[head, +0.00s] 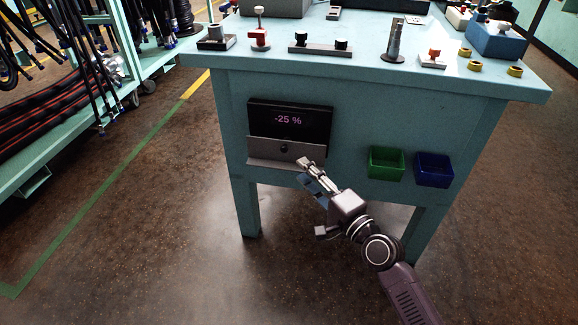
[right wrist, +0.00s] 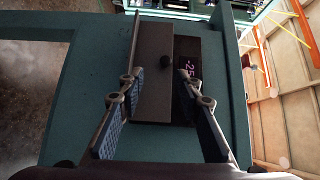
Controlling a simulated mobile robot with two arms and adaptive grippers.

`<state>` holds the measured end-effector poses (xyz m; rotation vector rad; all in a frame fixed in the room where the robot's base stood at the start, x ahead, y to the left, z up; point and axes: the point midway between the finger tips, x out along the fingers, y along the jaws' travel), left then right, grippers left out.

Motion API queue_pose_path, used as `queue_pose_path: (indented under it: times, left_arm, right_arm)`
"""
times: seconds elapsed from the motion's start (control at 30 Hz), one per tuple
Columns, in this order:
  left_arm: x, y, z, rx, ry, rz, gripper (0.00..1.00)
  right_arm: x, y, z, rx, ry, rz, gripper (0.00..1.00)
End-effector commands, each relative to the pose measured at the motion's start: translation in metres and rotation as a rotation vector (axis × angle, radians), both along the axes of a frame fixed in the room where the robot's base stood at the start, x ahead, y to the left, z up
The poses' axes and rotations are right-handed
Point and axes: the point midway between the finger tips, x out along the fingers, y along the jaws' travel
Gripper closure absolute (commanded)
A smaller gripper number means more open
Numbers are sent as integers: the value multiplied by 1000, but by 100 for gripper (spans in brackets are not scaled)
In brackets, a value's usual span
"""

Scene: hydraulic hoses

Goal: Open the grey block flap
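The grey block flap (head: 284,151) is a grey panel with a small dark round knob on the front of the teal bench, at the lower part of a black display box (head: 290,118) reading "-25 %". A lip runs along its lower edge. My right gripper (head: 306,170) is just in front of the flap's lower right part. In the right wrist view the flap (right wrist: 153,80) lies between and beyond my two spread fingers (right wrist: 158,84), which hold nothing. Whether a finger touches it I cannot tell. My left gripper is not in view.
A green bin (head: 386,163) and a blue bin (head: 434,170) hang on the bench front to the right. Fittings and blocks stand on the bench top (head: 370,60). Hose racks (head: 60,120) stand at the left. The floor before the bench is clear.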

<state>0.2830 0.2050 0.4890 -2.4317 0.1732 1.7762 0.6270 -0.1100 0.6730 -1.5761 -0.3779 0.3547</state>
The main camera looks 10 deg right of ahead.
Motion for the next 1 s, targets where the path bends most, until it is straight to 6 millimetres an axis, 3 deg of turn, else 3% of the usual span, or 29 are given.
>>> queue_pose_path:
  times: [0.17, 0.43, 0.6, 0.93, 1.0]
  left_arm:
    - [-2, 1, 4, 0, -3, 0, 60]
    - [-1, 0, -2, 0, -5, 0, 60]
    - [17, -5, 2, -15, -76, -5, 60]
    - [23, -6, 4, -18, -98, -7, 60]
    - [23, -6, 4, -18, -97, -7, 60]
  right_arm:
    - [11, 8, 10, 28, -13, 8, 68]
    - [49, 28, 10, 25, -12, 7, 68]
    - [65, 35, 10, 22, -12, 7, 68]
    - [69, 38, 10, 21, -11, 7, 68]
    - [69, 37, 10, 21, -11, 7, 74]
